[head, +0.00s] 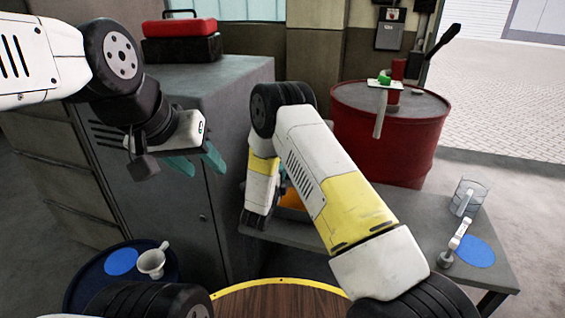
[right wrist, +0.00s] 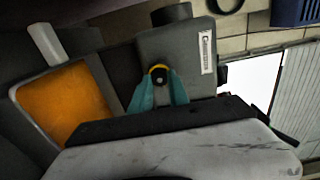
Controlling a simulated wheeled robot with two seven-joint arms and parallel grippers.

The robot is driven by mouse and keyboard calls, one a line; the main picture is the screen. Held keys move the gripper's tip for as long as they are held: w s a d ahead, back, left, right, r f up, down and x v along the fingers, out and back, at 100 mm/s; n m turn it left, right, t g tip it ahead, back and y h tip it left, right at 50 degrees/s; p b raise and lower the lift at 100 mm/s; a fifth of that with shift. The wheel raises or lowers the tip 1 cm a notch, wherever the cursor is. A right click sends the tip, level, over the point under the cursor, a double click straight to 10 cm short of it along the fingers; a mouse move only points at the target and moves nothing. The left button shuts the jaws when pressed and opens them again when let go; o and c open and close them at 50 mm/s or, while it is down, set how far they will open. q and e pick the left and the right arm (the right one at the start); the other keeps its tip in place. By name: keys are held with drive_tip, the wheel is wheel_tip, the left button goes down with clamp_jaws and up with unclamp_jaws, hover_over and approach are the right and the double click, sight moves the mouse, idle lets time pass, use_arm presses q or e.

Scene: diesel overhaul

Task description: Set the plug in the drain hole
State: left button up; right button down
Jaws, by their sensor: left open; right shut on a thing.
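In the right wrist view my right gripper (right wrist: 160,92) has its teal fingers closed on the plug (right wrist: 160,72), a small dark round piece with a yellow ring. The plug is in front of a grey block (right wrist: 195,48) with a white label. I cannot tell whether it touches the block, and I cannot make out the drain hole. In the head view my right arm hides the right gripper and the plug. My left gripper (head: 198,162) is open and empty, in front of the grey cabinet.
An orange-filled tray (right wrist: 62,100) lies left of the block; its orange also shows behind my right arm (head: 292,199). A red drum (head: 385,150) stands behind the grey bench (head: 410,200). A clear jug (head: 468,196) stands at the bench's right. A white cup (head: 151,263) is at lower left.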

drive_tip(key=shift+w+d, duration=0.15)
drive_tip(key=shift+w, duration=0.3)
idle(0.3)
idle(0.5)
drive_tip(key=c, duration=1.2)
unclamp_jaws()
drive_tip(key=shift+v, duration=3.95)
